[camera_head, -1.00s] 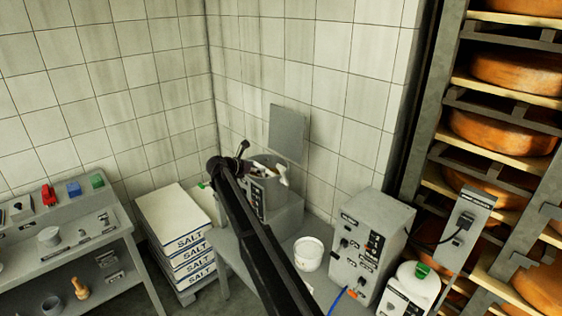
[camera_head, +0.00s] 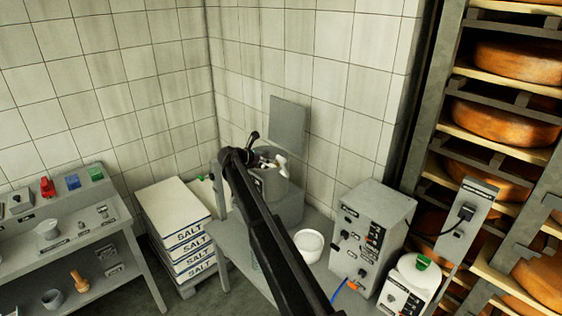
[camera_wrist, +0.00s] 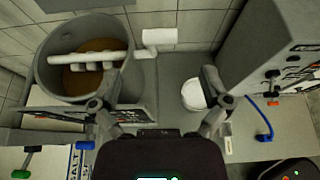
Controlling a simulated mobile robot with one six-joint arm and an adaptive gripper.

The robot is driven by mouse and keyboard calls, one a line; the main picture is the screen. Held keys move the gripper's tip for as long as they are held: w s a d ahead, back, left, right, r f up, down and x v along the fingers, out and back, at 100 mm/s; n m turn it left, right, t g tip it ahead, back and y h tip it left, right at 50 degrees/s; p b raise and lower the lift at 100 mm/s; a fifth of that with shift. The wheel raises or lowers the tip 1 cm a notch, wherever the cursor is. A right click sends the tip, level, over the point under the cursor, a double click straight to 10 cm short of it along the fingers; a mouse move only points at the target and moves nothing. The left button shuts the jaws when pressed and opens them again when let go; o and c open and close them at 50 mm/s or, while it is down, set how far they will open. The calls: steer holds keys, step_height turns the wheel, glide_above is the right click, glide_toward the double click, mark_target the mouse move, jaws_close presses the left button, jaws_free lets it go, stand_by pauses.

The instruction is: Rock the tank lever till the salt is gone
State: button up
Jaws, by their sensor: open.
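The round grey tank (camera_wrist: 48,88) is at the left of the wrist view, with brown contents (camera_wrist: 92,82) inside. A white bar (camera_wrist: 75,58) lies across its mouth, with a white cross-handle (camera_wrist: 159,36) beyond the right rim. I take this to be the lever. The tank (camera_head: 287,187) also shows in the head view, partly behind my arm, with the white handle (camera_head: 281,163) sticking out. My gripper (camera_wrist: 158,78) is open and empty, its fingers apart, beside the tank and nearer the camera than the handle. I cannot make out salt in the tank.
A white bucket (camera_head: 308,246) stands on the bench, right of the tank. A grey control box (camera_head: 370,235) is further right. Stacked salt boxes (camera_head: 178,222) stand left, and a grey panel (camera_head: 288,121) is behind the tank. Blue and green knobs (camera_wrist: 85,145) (camera_wrist: 20,174) show below the tank.

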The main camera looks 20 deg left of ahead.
mark_target(280, 158)
steer(key=b+x, duration=0.3)
steer(key=x, duration=0.6)
steer(key=shift+a, duration=0.1)
steer(key=shift+c, duration=0.2)
steer(key=c, duration=1.2)
